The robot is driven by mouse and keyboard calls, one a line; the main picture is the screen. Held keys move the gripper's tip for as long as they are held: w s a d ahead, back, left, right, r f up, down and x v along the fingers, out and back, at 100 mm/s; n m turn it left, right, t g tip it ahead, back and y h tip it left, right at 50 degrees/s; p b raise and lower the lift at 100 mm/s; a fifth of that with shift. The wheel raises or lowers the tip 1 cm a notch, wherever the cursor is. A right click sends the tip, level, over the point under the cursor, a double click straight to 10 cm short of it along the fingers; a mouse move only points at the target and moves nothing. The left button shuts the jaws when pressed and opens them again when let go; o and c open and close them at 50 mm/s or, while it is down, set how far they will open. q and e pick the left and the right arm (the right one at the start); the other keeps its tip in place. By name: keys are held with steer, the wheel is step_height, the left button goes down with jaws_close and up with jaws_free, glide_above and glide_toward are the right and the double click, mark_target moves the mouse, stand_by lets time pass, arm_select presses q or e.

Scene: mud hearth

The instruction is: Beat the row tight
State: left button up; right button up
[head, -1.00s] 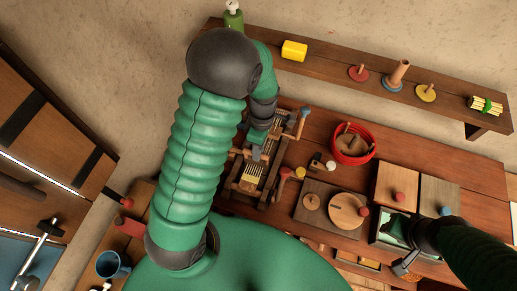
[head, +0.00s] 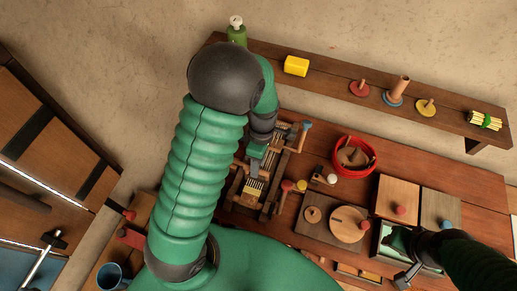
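A small wooden loom (head: 238,196) lies on the bench, with pale warp threads and a yellowish woven band (head: 253,188) near its front. A blue-ended handle (head: 306,126) stands at its far right corner. My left gripper (head: 255,167) points down over the middle of the loom, just behind the band. Its fingers are small and partly lost among the bars, so I cannot tell whether they hold one. The arm hides the loom's left side. My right gripper (head: 404,279) is at the lower right by a green-lined tray (head: 384,250); its finger opening is unclear.
A wall shelf (head: 340,84) runs behind. A blue mug (head: 108,276) stands lower left.

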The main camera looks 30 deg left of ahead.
arm_select(q)
step_height(320, 180, up, 15)
steer(key=w, duration=0.2)
steer(key=shift+w+a, duration=0.35)
steer(key=shift+a, duration=0.1)
